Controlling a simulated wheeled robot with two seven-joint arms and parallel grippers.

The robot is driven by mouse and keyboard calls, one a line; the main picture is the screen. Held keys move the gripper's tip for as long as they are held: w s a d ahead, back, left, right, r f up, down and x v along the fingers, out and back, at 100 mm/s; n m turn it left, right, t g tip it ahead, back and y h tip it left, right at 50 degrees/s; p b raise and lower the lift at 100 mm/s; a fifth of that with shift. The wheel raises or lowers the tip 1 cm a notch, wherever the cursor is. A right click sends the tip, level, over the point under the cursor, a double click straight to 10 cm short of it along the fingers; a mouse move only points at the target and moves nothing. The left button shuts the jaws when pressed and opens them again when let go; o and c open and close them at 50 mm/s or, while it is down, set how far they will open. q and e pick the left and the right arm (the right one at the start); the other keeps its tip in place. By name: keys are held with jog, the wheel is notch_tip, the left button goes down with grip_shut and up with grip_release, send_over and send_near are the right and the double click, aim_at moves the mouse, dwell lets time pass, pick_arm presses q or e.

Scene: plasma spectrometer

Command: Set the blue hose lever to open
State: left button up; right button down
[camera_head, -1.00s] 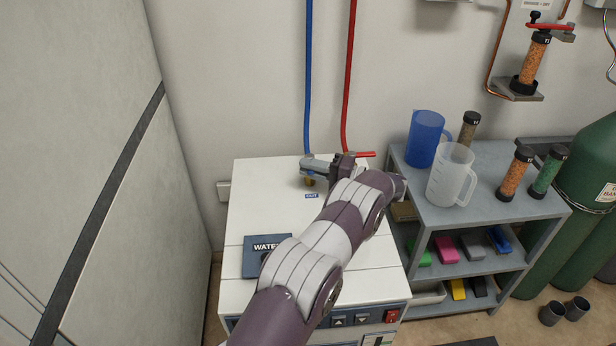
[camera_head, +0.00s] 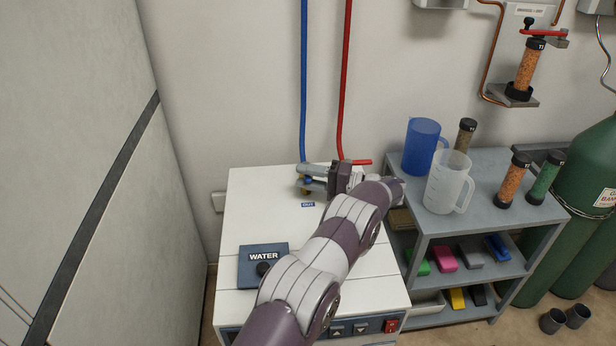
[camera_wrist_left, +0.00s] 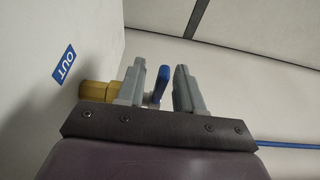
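The blue hose (camera_head: 303,90) runs down the wall to a brass fitting at the back of the white cabinet top (camera_head: 245,205). The blue lever (camera_wrist_left: 160,84) shows in the left wrist view between the two grey fingers of my left gripper (camera_wrist_left: 158,90). Gaps show on both sides of the lever, so the gripper is open around it. The brass fitting (camera_wrist_left: 97,91) is left of the fingers, beside the blue OUT label (camera_wrist_left: 64,67). In the head view my left gripper (camera_head: 312,178) reaches the valve from the right and hides most of it. My right gripper is out of view.
A red hose (camera_head: 344,80) with a red lever (camera_head: 357,162) is close to my left gripper. A WATER panel (camera_head: 262,265) is on the cabinet. A grey shelf (camera_head: 480,215) with a blue jug (camera_head: 422,147) and a clear jug (camera_head: 447,184) stands at the right.

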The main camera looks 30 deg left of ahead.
pick_arm(q)
jog(key=v, duration=0.7)
jog(key=shift+d, duration=0.25)
